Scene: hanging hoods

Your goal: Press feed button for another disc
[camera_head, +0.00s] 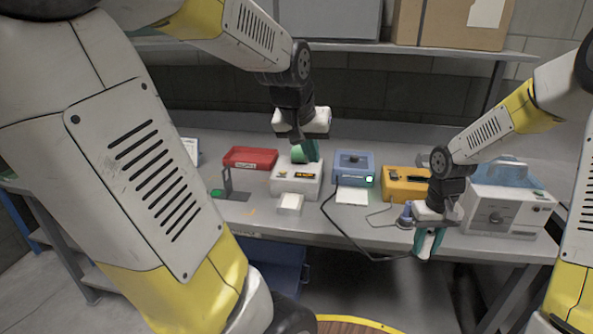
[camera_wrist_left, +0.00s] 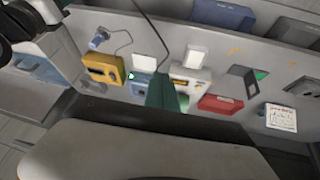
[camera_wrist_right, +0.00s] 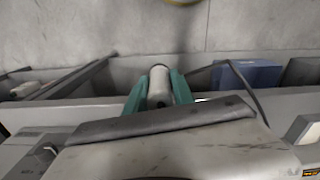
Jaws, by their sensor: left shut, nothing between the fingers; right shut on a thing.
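The white box (camera_head: 297,178) with yellow and dark markings stands mid-table, with a small white tray (camera_head: 290,203) in front. No feed button is clearly readable on it, and I see no disc that I can be sure of. My left gripper (camera_head: 305,152) is shut and empty, at the box's back, partly hiding it. Its green fingers (camera_wrist_left: 167,96) overlap the white box (camera_wrist_left: 190,78) in the left wrist view. My right gripper (camera_head: 428,242) is at the table's front edge, shut on a pale cylindrical handle (camera_wrist_right: 158,86).
A blue box (camera_head: 353,166) with a lit green square and a yellow box (camera_head: 405,184) stand right. A red tray (camera_head: 250,158) and a dark stand (camera_head: 232,188) stand left. A white machine (camera_head: 500,205) is far right. A black cable (camera_head: 333,222) hangs over the front edge.

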